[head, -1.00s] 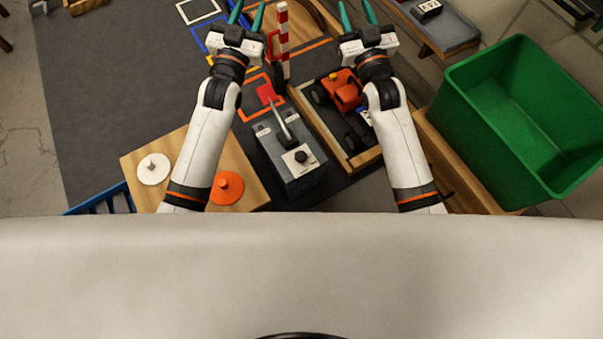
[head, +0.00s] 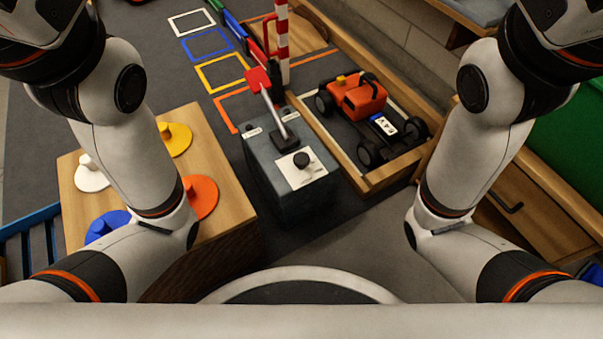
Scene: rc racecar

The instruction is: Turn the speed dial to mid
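The box stands in the middle of the head view, between my two arms. Its pointer direction is too small to tell. A lever with a red handle (head: 258,80) rises from the same box behind the dial. Both of my arms are raised on either side of the box, and nothing touches the dial. Both grippers lie beyond the top of the picture.
An orange car (head: 357,97) sits in a wooden-edged bay (head: 380,182) right of the box. A wooden table (head: 226,185) with coloured knobbed discs stands left. A red-and-white striped post (head: 281,45) rises behind. A wooden drawer unit (head: 509,205) and green bin (head: 567,150) are right.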

